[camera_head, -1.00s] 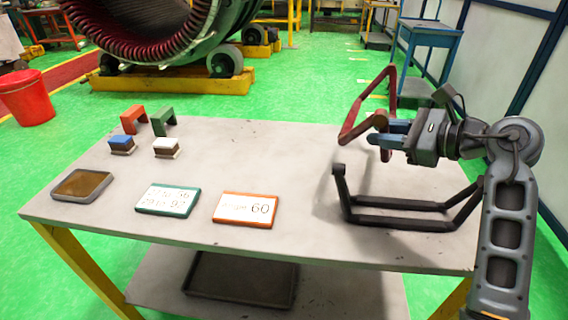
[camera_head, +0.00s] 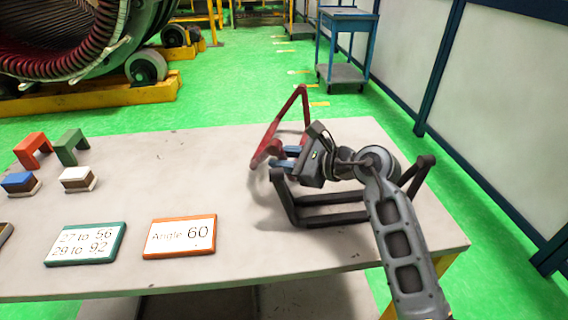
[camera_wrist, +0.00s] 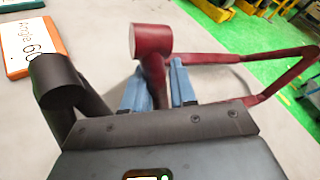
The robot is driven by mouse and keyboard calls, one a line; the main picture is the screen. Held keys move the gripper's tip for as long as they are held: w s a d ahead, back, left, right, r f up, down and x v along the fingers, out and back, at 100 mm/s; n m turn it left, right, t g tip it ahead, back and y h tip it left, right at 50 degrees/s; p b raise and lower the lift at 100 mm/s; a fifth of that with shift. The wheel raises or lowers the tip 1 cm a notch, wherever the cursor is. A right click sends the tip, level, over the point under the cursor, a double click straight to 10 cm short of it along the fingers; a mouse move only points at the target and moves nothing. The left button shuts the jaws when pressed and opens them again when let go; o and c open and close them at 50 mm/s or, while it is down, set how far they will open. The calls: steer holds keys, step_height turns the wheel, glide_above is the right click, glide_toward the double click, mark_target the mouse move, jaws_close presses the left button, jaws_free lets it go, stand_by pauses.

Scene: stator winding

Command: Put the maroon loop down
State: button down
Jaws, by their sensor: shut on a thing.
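The maroon loop (camera_head: 268,144) is in my gripper (camera_head: 284,160), at the right part of the table. In the wrist view the blue fingers of my gripper (camera_wrist: 158,88) are shut on the maroon loop (camera_wrist: 152,40) close to its thick round end. The rest of the loop reaches off to the right there. I cannot tell whether the loop touches the table (camera_head: 215,148). A black loop (camera_head: 330,219) lies on the table just in front of my gripper; its round end shows at the left of the wrist view (camera_wrist: 58,82).
An orange-framed sign (camera_head: 180,236) reading "Angle 60" and a green-framed sign (camera_head: 86,244) lie on the table's front. Red (camera_head: 32,146) and green (camera_head: 72,142) brackets and two small blocks stand at the left. The table's middle is clear.

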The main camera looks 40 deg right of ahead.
steer(key=shift+f, duration=0.65)
steer(key=c, duration=0.9)
jaws_free()
steer(key=shift+s, duration=0.15)
